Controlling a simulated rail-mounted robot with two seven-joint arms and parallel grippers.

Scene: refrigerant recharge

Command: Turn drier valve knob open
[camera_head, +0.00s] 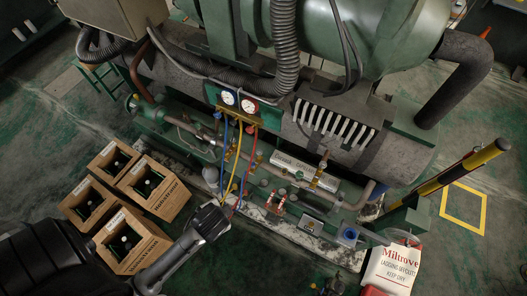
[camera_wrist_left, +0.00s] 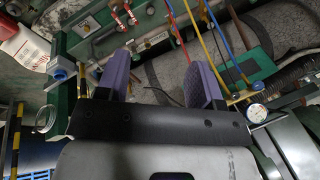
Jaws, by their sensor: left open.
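The drier (camera_head: 305,170) is a pale labelled cylinder lying along the green skid. A brass valve (camera_head: 325,165) stands up near its right end. Two small red-and-white valve handles (camera_head: 275,202) sit on the pipework in front of it; they show at the top of the left wrist view (camera_wrist_left: 124,17). I cannot tell which part is the drier valve knob. My left gripper (camera_head: 213,220) is in front of the skid, left of the red handles and apart from them. In the left wrist view its purple fingers (camera_wrist_left: 157,55) are spread with nothing between them.
Blue, yellow and red hoses (camera_head: 238,155) hang from a gauge manifold (camera_head: 238,102) close to my left gripper. Wooden crates (camera_head: 155,190) of cylinders stand at left. A white sack (camera_head: 392,270) and a yellow-black post (camera_head: 460,170) are at right. Floor is open in front.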

